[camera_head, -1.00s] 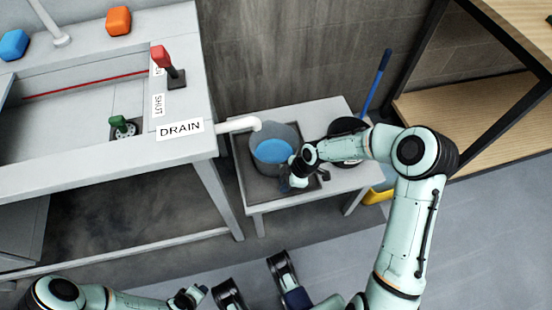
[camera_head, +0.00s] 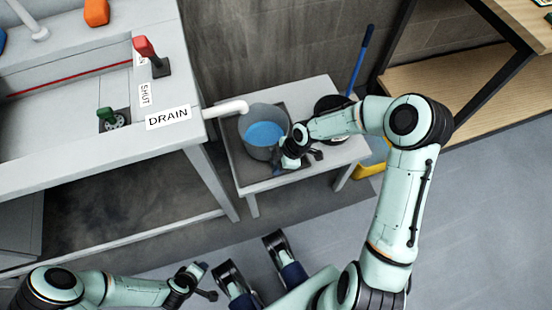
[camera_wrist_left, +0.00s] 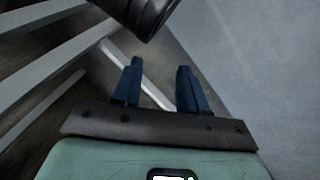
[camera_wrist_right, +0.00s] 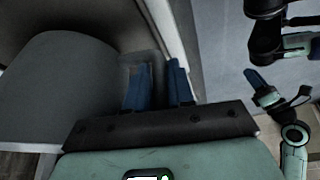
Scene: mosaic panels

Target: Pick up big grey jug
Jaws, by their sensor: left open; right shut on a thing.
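The big grey jug (camera_head: 252,147) stands upright on the small white table below the drain spout, with blue liquid inside. In the right wrist view the grey jug (camera_wrist_right: 55,90) fills the left side. My right gripper (camera_head: 283,164) is at the jug's near right side. Its blue fingers (camera_wrist_right: 156,85) are shut on a grey part of the jug, apparently the handle, which is mostly hidden. My left gripper (camera_head: 205,281) is open and empty, low in the head view; its fingers (camera_wrist_left: 158,80) show a gap between them.
The white spout (camera_head: 230,107) ends close to the jug's rim. A black round pan (camera_head: 330,104) lies on the small table (camera_head: 312,92), partly behind my right arm. The white bench with the DRAIN sign (camera_head: 168,118) stands left. A wooden shelf (camera_head: 455,80) stands right.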

